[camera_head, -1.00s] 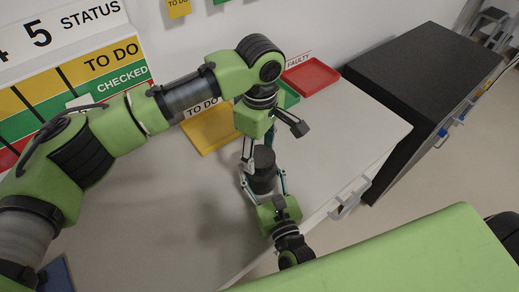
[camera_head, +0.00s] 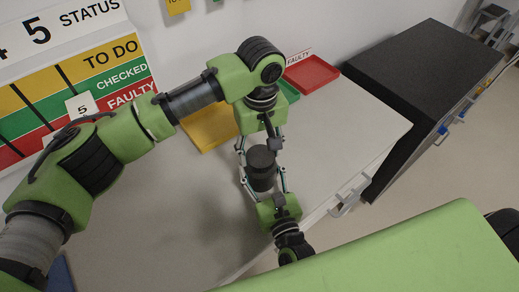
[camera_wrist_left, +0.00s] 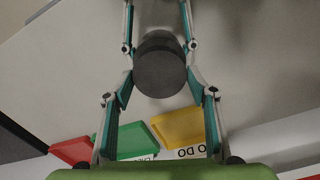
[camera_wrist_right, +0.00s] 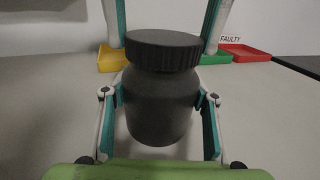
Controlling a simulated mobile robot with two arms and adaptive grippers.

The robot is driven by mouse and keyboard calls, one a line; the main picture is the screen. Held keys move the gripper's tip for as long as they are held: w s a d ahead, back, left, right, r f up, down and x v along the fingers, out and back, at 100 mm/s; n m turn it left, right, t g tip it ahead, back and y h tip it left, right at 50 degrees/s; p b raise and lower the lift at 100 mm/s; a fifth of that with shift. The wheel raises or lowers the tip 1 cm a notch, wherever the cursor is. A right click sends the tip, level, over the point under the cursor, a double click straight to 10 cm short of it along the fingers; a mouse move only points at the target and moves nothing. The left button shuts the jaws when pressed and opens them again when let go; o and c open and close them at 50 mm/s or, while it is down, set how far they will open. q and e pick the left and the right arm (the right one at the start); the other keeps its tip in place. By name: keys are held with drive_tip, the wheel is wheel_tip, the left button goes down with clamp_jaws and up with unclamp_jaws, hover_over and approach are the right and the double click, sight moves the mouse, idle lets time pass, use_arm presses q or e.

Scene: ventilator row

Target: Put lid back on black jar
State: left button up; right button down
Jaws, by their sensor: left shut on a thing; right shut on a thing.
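The black jar (camera_wrist_right: 158,108) is upright in the right wrist view, with its ribbed black lid (camera_wrist_right: 163,50) on its mouth. Whether the lid is fully seated cannot be told. My right gripper (camera_wrist_right: 158,112) is shut around the jar's body, one finger on each side. My left gripper (camera_wrist_left: 160,60) comes from above and is shut on the lid; the lid's flat round top (camera_wrist_left: 160,74) lies between its fingers. In the head view the jar (camera_head: 262,180) is between my left gripper (camera_head: 260,155) and my right gripper (camera_head: 264,187).
A pale worktop (camera_head: 150,220) lies below, mostly clear. Yellow (camera_head: 211,130), green (camera_head: 287,94) and red (camera_head: 312,73) trays stand along the wall. A dark cabinet (camera_head: 425,65) is at the right. A status board (camera_head: 80,80) hangs at the left.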

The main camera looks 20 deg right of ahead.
use_arm(q)
drive_tip(key=m, duration=0.3)
drive_tip(key=shift+m, duration=0.4)
drive_tip(key=m, duration=0.5)
drive_tip(key=shift+d+m, duration=0.1)
drive_tip(key=shift+m, duration=0.2)
drive_tip(key=m, duration=0.4)
drive_tip(key=shift+s, duration=0.1)
drive_tip(key=m, duration=0.3)
drive_tip(key=shift+m, duration=0.4)
drive_tip(key=m, duration=0.5)
drive_tip(key=shift+s+m, duration=0.1)
drive_tip(key=shift+m, duration=0.3)
use_arm(e)
drive_tip(key=shift+f, duration=0.1)
use_arm(q)
drive_tip(key=m, duration=0.3)
drive_tip(key=shift+m, duration=0.3)
drive_tip(key=m, duration=0.4)
drive_tip(key=shift+s, duration=0.1)
drive_tip(key=m, duration=0.4)
drive_tip(key=shift+m, duration=0.4)
drive_tip(key=o, duration=0.9)
